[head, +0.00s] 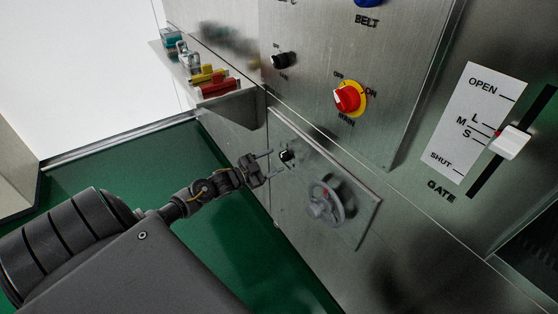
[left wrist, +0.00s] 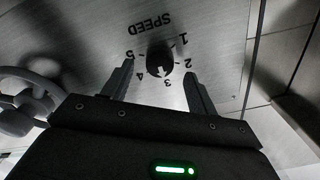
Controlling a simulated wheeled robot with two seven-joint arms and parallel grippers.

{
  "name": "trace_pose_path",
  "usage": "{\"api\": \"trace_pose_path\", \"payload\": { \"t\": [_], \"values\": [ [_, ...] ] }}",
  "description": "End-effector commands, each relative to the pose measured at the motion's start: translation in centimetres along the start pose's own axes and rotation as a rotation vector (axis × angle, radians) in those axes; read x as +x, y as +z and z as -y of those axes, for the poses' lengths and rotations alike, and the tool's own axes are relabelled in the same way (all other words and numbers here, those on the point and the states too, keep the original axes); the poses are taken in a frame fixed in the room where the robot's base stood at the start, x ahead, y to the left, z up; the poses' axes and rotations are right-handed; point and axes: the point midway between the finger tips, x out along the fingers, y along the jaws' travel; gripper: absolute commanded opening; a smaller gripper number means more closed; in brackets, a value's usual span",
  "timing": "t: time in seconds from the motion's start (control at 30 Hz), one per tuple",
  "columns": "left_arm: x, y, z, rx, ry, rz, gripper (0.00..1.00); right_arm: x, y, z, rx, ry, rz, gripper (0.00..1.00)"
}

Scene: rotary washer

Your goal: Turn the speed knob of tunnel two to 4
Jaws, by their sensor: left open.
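The speed knob (left wrist: 160,60) is a small round black knob on a metal panel, under the word SPEED and ringed by the numbers 1 to 5, upside down in the left wrist view. Its white mark points at about 3. In the head view the knob (head: 287,156) sits on the lower panel, and its numbers are too small to read. My left gripper (head: 273,163) is open in front of it. In the left wrist view its fingers (left wrist: 160,74) stand either side of the knob, apart from it. No tunnel label is legible. My right gripper is not in view.
A grey handwheel (head: 326,202) is on the same panel, close to my left gripper. Above are a red and yellow main switch (head: 348,98) and a small black knob (head: 284,60). A white gate lever (head: 510,142) is at the right. Yellow and red handled items (head: 214,80) sit on a ledge.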

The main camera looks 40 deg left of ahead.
Motion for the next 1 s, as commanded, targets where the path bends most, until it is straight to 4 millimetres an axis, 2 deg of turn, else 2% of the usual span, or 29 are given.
{"api": "trace_pose_path", "payload": {
  "t": [0.1,0.2,0.57,0.67,0.9,0.93,1.0],
  "values": [
    [1.7,0.0,0.0,-0.001,-0.002,-0.001,0.59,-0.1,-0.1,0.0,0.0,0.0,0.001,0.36],
    [2.5,0.0,0.0,-0.001,-0.001,-0.001,0.59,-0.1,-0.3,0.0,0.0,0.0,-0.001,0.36],
    [3.1,0.0,0.0,0.0,0.0,0.001,0.59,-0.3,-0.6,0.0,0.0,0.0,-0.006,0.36],
    [3.1,0.0,0.0,0.0,0.0,0.001,0.48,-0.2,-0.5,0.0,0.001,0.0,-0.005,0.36],
    [3.1,0.0,-0.1,-0.001,0.0,0.001,0.17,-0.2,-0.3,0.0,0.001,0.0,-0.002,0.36],
    [3.2,-0.2,-0.6,-0.002,0.001,-0.001,0.14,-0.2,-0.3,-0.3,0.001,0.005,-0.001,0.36],
    [3.1,-0.1,-0.3,0.0,0.001,0.001,0.14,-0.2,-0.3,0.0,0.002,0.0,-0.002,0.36]
  ]
}}
